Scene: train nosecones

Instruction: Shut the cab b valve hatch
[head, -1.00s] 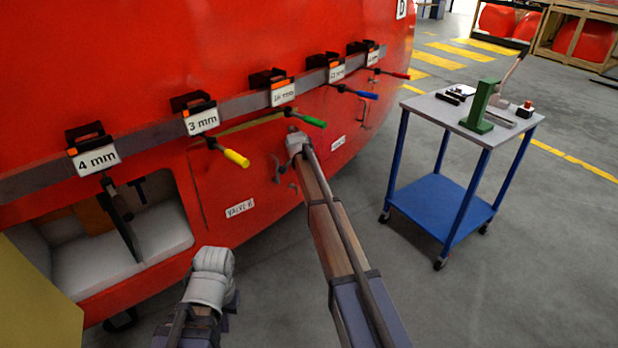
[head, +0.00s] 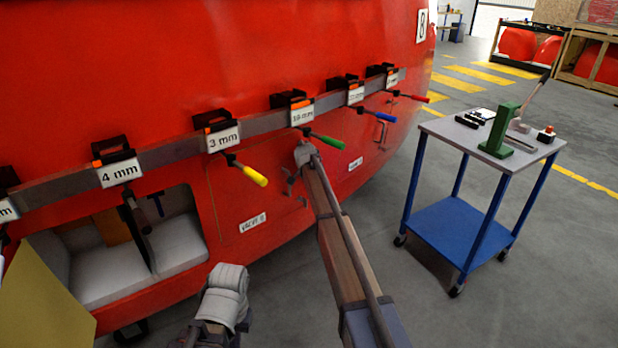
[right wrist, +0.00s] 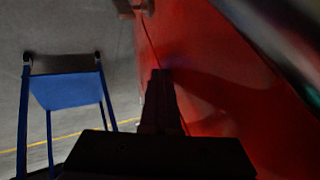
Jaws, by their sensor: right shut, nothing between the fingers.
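The valve hatch is a red panel (head: 235,195) in the nosecone's side, with a white label (head: 252,222) that seems to read VALVE B. In the head view a thin dark seam runs down its left side. The panel looks flush or nearly so; I cannot tell if it is latched. A small dark hook-like part (head: 291,181) is on its right. My right arm reaches up to the panel's upper right. In the right wrist view my right gripper (right wrist: 160,78) is shut and empty, close to the red surface; contact is unclear. The grey end of my left arm (head: 225,285) is low; its fingers are not distinguishable.
A rail (head: 262,122) with labelled holders and coloured-handled tools crosses above the hatch. An open compartment (head: 120,275) lies left of it. A blue trolley (head: 470,230) with a green stand (head: 500,132) is at right. Grey floor between is clear.

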